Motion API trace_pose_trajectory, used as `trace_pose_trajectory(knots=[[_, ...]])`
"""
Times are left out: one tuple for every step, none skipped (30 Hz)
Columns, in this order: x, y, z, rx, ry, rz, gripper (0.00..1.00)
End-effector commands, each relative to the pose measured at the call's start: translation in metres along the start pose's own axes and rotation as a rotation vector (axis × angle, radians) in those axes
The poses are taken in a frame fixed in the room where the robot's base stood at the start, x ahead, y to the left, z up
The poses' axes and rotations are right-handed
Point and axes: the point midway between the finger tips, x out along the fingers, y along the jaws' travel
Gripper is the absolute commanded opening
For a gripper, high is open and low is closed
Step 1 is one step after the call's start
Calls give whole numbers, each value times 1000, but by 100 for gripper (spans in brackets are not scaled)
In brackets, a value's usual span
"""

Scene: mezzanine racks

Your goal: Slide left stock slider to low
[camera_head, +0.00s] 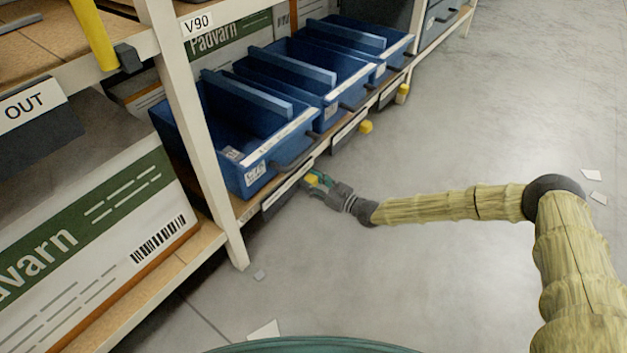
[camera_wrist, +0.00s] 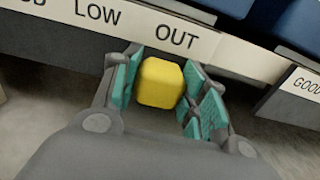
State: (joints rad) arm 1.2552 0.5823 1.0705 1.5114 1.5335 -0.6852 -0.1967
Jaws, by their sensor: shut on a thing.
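The left stock slider is a yellow block (camera_wrist: 161,82) under the word OUT on its label strip (camera_wrist: 97,15). LOW is to the left of OUT on the strip, and a partly cut-off word ends at the left edge. My gripper (camera_wrist: 161,88) is shut on the yellow block, with teal pads on both sides of it. In the head view my gripper (camera_head: 321,182) is at the shelf's front edge, below the nearest blue bin, and a bit of the yellow block (camera_head: 312,179) shows between the fingers.
Two more yellow sliders, a middle one (camera_head: 366,127) and a far one (camera_head: 402,93), sit farther along the shelf edge. Blue bins (camera_head: 268,165) stand above the strips. A white rack post (camera_head: 200,140) stands left of my gripper. The floor to the right is mostly open.

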Motion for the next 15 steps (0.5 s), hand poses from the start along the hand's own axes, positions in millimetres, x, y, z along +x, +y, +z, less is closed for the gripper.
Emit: trace_pose_trajectory(knots=[[0,7,3,2,2,3,0],[0,10,3,3,2,3,0],[0,14,4,3,2,3,0],[0,16,4,2,2,3,0],[0,19,4,2,2,3,0],[-1,23,4,3,2,3,0],[-1,26,3,3,3,2,0],[-1,29,4,3,3,2,0],[0,33,4,3,3,2,0],[0,36,4,3,3,2,0],[0,40,3,3,3,3,0],[0,44,3,4,4,3,0],[0,47,4,4,3,3,0],[0,50,4,3,3,3,0],[0,54,4,3,3,3,0]])
